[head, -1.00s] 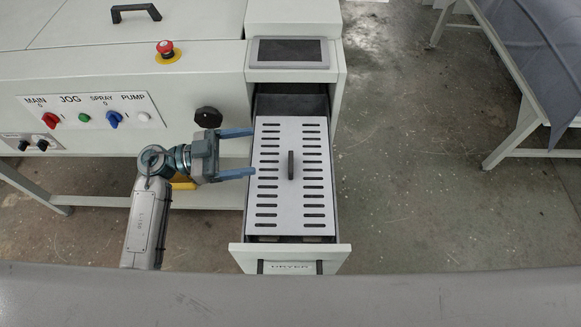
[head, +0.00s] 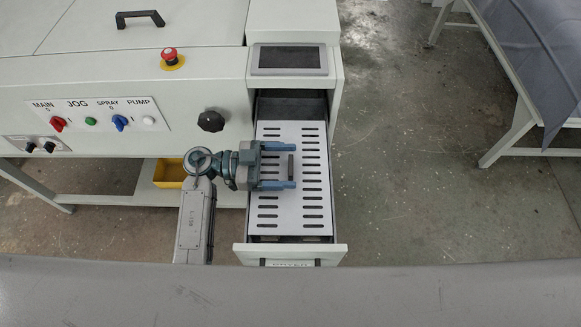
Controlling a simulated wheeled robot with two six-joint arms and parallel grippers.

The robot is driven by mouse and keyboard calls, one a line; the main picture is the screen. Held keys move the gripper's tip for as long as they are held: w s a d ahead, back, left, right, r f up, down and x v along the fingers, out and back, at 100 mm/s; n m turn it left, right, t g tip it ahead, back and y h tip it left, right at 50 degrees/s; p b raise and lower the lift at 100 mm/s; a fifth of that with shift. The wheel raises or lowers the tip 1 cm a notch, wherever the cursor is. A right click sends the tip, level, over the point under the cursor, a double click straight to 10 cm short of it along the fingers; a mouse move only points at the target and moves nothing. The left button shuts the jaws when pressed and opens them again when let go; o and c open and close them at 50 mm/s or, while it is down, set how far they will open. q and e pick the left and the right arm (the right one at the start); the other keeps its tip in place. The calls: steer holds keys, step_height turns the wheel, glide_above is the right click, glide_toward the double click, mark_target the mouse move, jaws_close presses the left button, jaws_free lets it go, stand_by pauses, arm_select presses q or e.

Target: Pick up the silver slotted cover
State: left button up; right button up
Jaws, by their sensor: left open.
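The silver slotted cover (head: 312,208) lies flat in the open drawer (head: 290,251) marked DRYER, in the head view. A dark upright handle (head: 291,167) stands at its middle. My left gripper (head: 290,166) is over the cover, coming in from the left. Its two blue fingers are apart, one on the far side and one on the near side of the handle. I cannot tell whether the fingers touch the handle. The gripper hides part of the cover's left half. My right gripper is not in view.
The machine's front panel (head: 105,119) with knobs and a red emergency button (head: 169,56) is to the left. A screen (head: 289,58) sits above the drawer. A yellow bin (head: 168,174) is under the machine. Floor right of the drawer is clear up to a cloth-covered table (head: 541,60).

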arm_select(q)
steer(key=shift+d, duration=0.95)
steer(key=shift+a, duration=0.1)
steer(key=shift+c, duration=0.2)
steer(key=c, duration=1.3)
